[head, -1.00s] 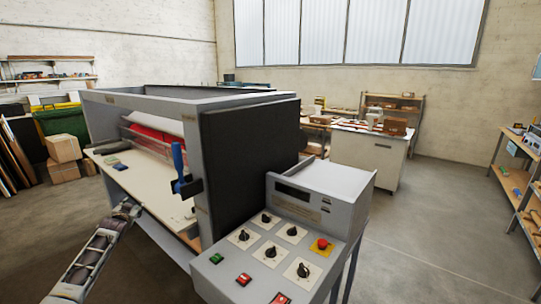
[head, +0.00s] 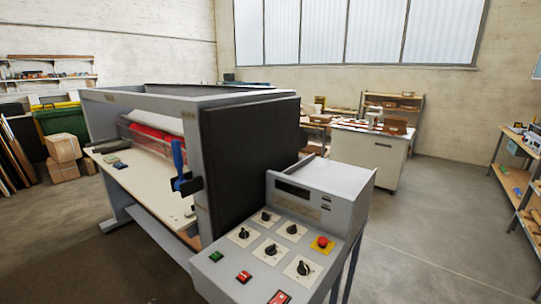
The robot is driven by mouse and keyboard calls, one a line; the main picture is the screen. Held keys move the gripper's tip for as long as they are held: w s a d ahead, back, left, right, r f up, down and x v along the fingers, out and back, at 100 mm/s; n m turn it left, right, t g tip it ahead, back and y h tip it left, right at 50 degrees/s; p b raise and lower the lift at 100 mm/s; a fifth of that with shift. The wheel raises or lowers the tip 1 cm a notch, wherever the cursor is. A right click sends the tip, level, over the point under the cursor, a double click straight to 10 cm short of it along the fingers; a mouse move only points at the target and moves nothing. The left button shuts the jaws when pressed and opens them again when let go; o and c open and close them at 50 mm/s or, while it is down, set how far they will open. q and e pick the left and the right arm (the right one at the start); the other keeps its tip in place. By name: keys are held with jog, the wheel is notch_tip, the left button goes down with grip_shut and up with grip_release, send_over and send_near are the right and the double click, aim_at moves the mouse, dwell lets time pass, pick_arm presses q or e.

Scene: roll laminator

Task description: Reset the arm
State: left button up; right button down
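The roll laminator (head: 203,97) stands left of centre, with a red roll (head: 152,140) behind a clear guard. A blue-handled lever (head: 179,158) stands upright on its near side. The grey control panel (head: 262,250) in front carries several black knobs, a red emergency button (head: 322,243) on a yellow plate, and green and red buttons. Neither of my grippers nor either arm shows in the head view.
The laminator's pale feed table (head: 140,185) holds small items near its far left end. Cardboard boxes (head: 63,148) stand at the left. A white cabinet (head: 366,155) is behind, and shelves (head: 515,185) stand at the right. The floor (head: 440,235) right of the panel is clear.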

pick_arm(q)
jog(key=s+d+f+g+h, duration=0.1)
jog(key=s+d+f, duration=0.4)
jog(key=s+f, duration=0.4)
jog(key=s+d+f+g, duration=0.2)
jog(key=s+d+f, duration=0.3)
jog(key=s, duration=0.5)
jog(key=s+d+f+g+h, duration=0.1)
jog(key=s+d+f, duration=0.3)
jog(key=s+f, duration=0.55)
jog(key=s+d+f+g+b, duration=0.1)
jog(key=s+d+f+g, duration=0.1)
jog(key=s, duration=1.4)
jog(key=s+d+f+g, duration=0.2)
jog(key=s+d+f, duration=0.3)
jog(key=s, duration=1.1)
jog(key=shift+s+f+h+b, duration=0.15)
jog(key=shift+h+b, duration=0.25)
